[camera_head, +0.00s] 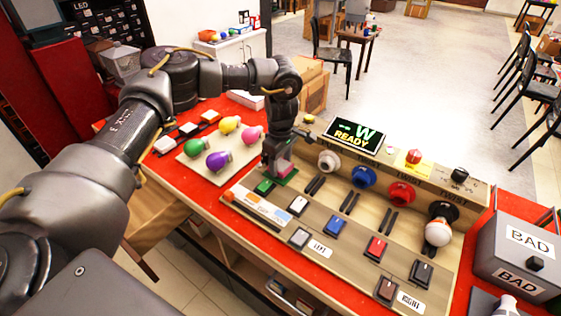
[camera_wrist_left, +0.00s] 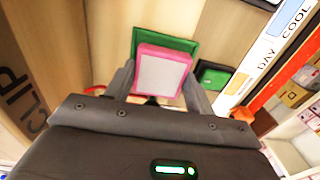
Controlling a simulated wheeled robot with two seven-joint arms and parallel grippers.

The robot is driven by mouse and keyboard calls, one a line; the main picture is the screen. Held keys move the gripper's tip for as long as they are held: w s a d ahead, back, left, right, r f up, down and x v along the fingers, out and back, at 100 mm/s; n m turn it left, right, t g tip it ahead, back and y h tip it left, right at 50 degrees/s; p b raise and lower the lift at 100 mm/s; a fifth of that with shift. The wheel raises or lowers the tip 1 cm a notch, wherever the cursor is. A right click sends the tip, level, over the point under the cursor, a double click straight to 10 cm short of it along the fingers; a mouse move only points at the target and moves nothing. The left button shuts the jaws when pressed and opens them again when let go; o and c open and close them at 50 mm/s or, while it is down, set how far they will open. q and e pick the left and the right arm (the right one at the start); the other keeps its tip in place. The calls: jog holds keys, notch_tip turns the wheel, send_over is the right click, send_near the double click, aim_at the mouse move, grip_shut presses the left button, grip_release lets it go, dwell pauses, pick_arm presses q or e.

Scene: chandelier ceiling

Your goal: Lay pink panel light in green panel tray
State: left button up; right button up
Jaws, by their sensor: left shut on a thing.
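The pink panel light (camera_wrist_left: 162,75), a square with a pale face and pink rim, is between the fingers of my left gripper (camera_wrist_left: 160,88), which is shut on it. In the head view the panel light (camera_head: 285,168) is at the left gripper (camera_head: 283,160). The green panel tray (camera_wrist_left: 190,45) shows behind the panel in the left wrist view, partly covered by it. In the head view the green tray (camera_head: 288,177) shows just under the panel. I cannot tell whether panel and tray touch. My right gripper is not in view.
Colored bulbs lie on a board (camera_head: 190,150) left of the gripper. The console (camera_head: 330,215) holds switches, colored sockets and a white bulb (camera_head: 438,232) at right. A READY sign (camera_head: 355,135) stands behind. A grey BAD box (camera_head: 520,250) is at far right.

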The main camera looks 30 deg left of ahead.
pick_arm(q)
jog(key=shift+f, duration=0.5)
jog(key=o, duration=1.1)
jog(key=shift+c, duration=0.2)
notch_tip(320, 180, up, 11)
jog(key=shift+b, duration=0.3)
jog(key=shift+w, duration=0.1)
